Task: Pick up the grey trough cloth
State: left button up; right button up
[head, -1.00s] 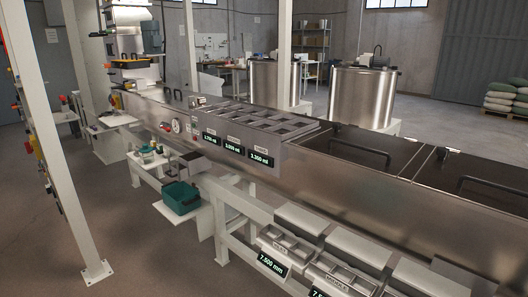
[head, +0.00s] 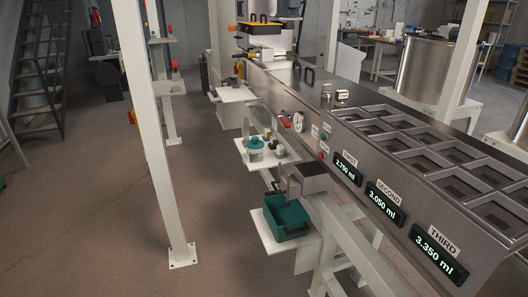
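I cannot make out a grey trough cloth for certain in the head view. A teal bin (head: 268,232) sits on a low white shelf beside the machine, and its inside is dark. A grey box-like metal part (head: 311,181) sticks out from the machine's side just above the bin. Neither of my grippers shows in this view.
The long steel machine (head: 330,114) fills the right, with a compartment tray (head: 384,113) and displays reading 2.750, 3.050 and 3.350 ml. A white post (head: 150,130) stands left of centre. A small shelf holds a teal pot (head: 254,151). Open floor (head: 80,220) lies left.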

aim_at(246, 139)
jog(key=i+u, duration=0.2)
jog(key=i, duration=0.15)
jog(key=u, duration=2.4)
jog(key=z, duration=2.45)
jog(key=i+j, duration=0.5)
jog(key=l+z, duration=0.05)
